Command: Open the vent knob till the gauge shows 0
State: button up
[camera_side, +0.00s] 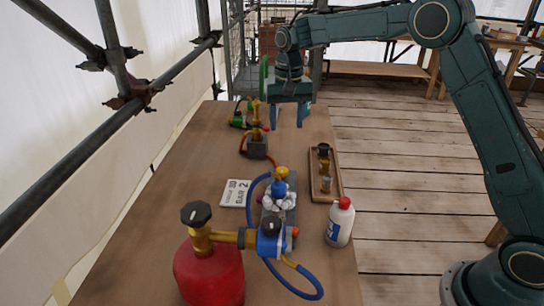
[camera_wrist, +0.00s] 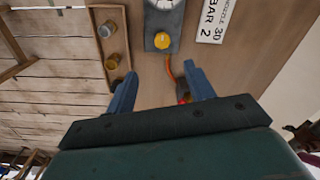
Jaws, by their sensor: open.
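My gripper (camera_side: 287,118) hangs open and empty above the far part of the bench; its two blue fingers also show in the wrist view (camera_wrist: 160,72). A grey block (camera_side: 291,213) stands on the bench nearer the side camera, with a yellow knob (camera_side: 281,173) at its far end. In the wrist view the yellow knob (camera_wrist: 162,40) lies beyond my fingertips, not between them. A white gauge dial (camera_wrist: 164,4) on the block is cut off by the frame edge, so I cannot read it. No label marks which knob is the vent.
A red cylinder (camera_side: 209,272) with a black knob (camera_side: 196,214) and a blue regulator (camera_side: 267,244) stand in front. A white bottle (camera_side: 340,225) and a wooden tray (camera_side: 314,180) are at right. A sign (camera_side: 235,193) lies left. A torch (camera_side: 238,121) lies far left.

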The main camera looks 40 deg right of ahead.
aim_at(283, 169)
jog(key=shift+w+f, duration=0.6)
jog(key=shift+f, duration=0.25)
jog(key=shift+f, duration=0.15)
jog(key=shift+f, duration=6.75)
jog(key=c, duration=1)
